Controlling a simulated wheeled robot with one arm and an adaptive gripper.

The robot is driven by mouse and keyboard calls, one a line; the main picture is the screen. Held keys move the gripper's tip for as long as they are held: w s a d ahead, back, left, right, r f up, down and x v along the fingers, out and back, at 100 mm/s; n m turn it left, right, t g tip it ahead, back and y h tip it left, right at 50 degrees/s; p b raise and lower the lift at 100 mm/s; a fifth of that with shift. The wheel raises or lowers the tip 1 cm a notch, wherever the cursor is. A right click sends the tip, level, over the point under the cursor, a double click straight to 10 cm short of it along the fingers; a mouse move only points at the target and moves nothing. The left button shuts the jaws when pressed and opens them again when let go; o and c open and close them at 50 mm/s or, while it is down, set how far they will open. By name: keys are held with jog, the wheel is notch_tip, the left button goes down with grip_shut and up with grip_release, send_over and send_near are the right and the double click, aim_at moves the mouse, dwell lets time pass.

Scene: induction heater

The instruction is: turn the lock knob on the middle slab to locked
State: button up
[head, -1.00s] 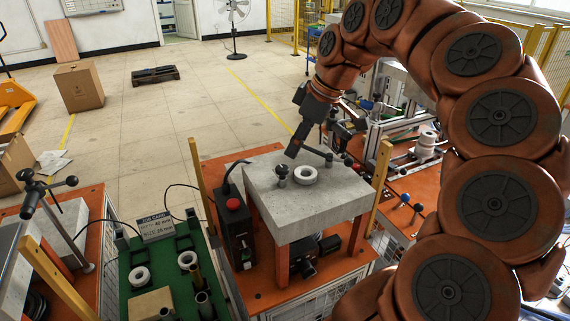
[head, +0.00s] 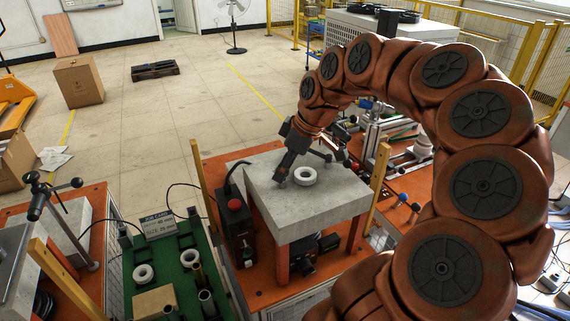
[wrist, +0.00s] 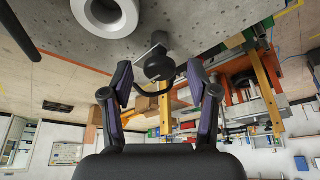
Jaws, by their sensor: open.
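The middle slab (head: 335,208) is a grey concrete block on orange legs; it fills the top of the wrist view (wrist: 215,18). A small dark round lock knob (wrist: 158,64) on a short pale metal post stands on it. My gripper (head: 282,178) points down at the slab's left part. In the wrist view my gripper (wrist: 159,71) is open, with one finger on each side of the knob and a visible gap to both. In the head view the gripper hides the knob. I cannot read any lock marking.
A white ring (head: 305,176) lies on the slab right beside the gripper; it also shows in the wrist view (wrist: 105,12). A black box with a red button (head: 234,204) stands left of the slab. Wooden posts (head: 379,170) rise near its sides. A green tray station (head: 177,247) is further left.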

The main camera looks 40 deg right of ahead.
grip_shut()
dwell(0.5)
